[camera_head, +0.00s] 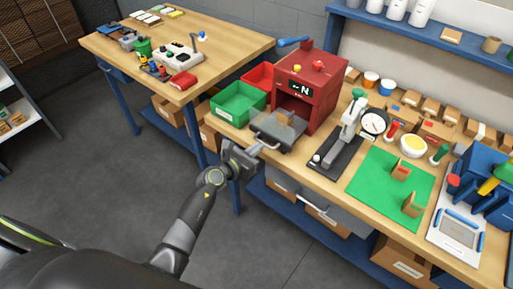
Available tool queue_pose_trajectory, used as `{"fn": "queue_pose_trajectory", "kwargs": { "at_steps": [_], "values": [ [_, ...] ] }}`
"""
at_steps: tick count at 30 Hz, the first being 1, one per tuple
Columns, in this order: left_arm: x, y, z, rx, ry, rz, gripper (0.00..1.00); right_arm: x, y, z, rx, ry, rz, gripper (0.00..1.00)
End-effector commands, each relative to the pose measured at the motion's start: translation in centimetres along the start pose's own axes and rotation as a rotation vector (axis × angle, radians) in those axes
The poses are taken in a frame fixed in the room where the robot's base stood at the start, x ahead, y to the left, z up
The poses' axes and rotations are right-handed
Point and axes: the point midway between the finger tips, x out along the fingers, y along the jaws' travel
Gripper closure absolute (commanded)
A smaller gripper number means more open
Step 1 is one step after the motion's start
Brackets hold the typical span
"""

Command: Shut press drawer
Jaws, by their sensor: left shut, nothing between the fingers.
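The red press (312,84) stands on the wooden workbench, with a dark opening low in its front. Its grey drawer (277,132) sticks out of that opening toward the bench's front edge. A small brown block (285,115) shows at the drawer's back, by the opening. A light handle (262,146) is on the drawer's front. My left gripper (250,154) is at the handle, shut and empty; I cannot tell if it touches the handle. My right gripper is not in view.
A green bin (238,103) and a red bin (258,77) stand left of the press. A lever tool (345,135) stands close to its right, then a green mat (385,185). A second table (225,45) is at the back left. Open floor lies in front.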

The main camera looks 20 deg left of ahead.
Motion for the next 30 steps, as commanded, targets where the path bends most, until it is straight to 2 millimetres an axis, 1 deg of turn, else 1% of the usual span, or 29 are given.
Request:
{"fn": "queue_pose_trajectory", "kwargs": {
  "at_steps": [3, 14, 16, 20, 24, 30],
  "values": [
    [0.5, 0.0, 0.0, 0.001, -0.001, 0.000, 1.00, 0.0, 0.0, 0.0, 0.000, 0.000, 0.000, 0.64],
    [0.6, 0.0, 0.0, 0.000, -0.001, 0.001, 1.00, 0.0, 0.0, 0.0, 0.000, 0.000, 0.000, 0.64],
    [1.0, 0.0, 0.1, 0.000, -0.001, 0.000, 1.00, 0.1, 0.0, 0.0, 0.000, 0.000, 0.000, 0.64],
    [3.2, 0.1, 0.6, 0.000, -0.003, -0.001, 1.00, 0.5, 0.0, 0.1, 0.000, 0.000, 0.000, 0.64],
    [6.2, 0.1, 1.1, 0.001, -0.002, 0.000, 1.00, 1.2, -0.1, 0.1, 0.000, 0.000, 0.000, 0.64],
    [10.3, 0.2, 1.8, 0.001, -0.001, 0.000, 1.00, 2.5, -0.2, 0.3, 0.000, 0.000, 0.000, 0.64]
  ]
}}
